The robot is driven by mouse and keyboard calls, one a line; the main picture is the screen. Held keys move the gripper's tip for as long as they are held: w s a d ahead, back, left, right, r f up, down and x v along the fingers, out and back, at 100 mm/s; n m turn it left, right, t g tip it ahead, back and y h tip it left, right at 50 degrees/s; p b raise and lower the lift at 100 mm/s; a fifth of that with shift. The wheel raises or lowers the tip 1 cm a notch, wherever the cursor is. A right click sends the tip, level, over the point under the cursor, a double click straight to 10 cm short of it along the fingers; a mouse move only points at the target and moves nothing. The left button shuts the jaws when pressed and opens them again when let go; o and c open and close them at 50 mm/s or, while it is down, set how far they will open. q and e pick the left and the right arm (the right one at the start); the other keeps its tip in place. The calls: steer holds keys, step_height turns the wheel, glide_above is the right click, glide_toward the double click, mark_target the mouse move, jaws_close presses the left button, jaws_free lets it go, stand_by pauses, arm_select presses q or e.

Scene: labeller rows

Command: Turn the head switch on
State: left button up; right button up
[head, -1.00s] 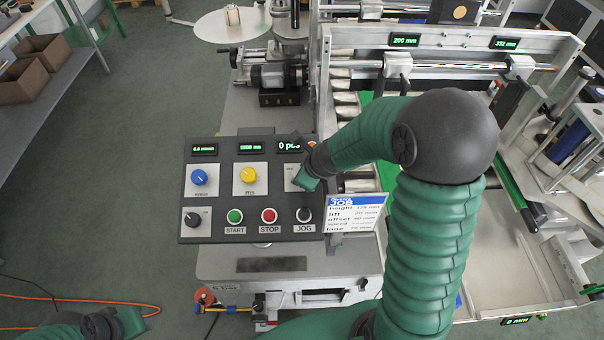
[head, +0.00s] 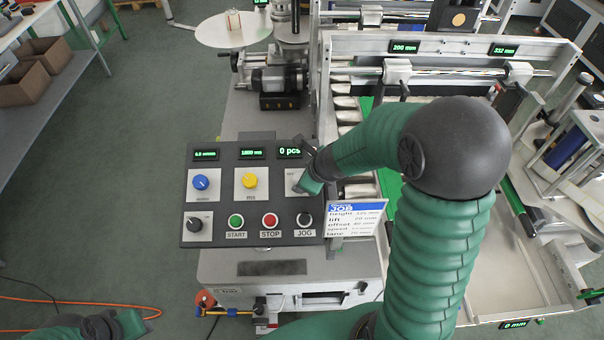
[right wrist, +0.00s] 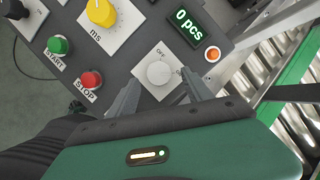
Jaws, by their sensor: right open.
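A grey control panel (head: 215,236) stands in front of me. In the right wrist view a pale round knob (right wrist: 160,73) sits on a white plate at the panel's upper right, below the "0 pcs" display. "OFF" is printed by it; the other label is partly hidden. I cannot read the word "head" on it. My right gripper (right wrist: 160,92) is open, its fingers on either side of the knob's near edge; contact cannot be told. In the head view this gripper (head: 306,182) covers most of the knob. My left gripper (head: 136,322) is low at the left, away from the panel.
The panel also has a blue knob (head: 200,182), a yellow knob (head: 249,181), a dark knob (head: 194,224), and the START (head: 236,221), STOP (head: 270,221) and JOG (head: 304,219) buttons. A job card (head: 355,220) stands right of the panel, close to my right arm.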

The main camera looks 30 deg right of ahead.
steer(key=p+v, duration=0.7)
steer(key=v, duration=0.7)
steer(key=s+a+f+n+g+b, duration=0.1)
steer(key=s+a+f+n, duration=0.1)
steer(key=n, duration=0.8)
steer(key=s+a+f+n+g+b, duration=0.1)
steer(key=a+n, duration=0.4)
steer(key=n, duration=0.5)
steer(key=s+a+f+n+g+b, duration=0.1)
steer(key=s+a+f+n, duration=0.2)
steer(key=n, duration=0.7)
steer(key=shift+a+f+g, duration=0.4)
steer(key=shift+a+f, duration=0.15)
steer(key=shift+f, duration=0.4)
steer(key=shift+d, duration=0.1)
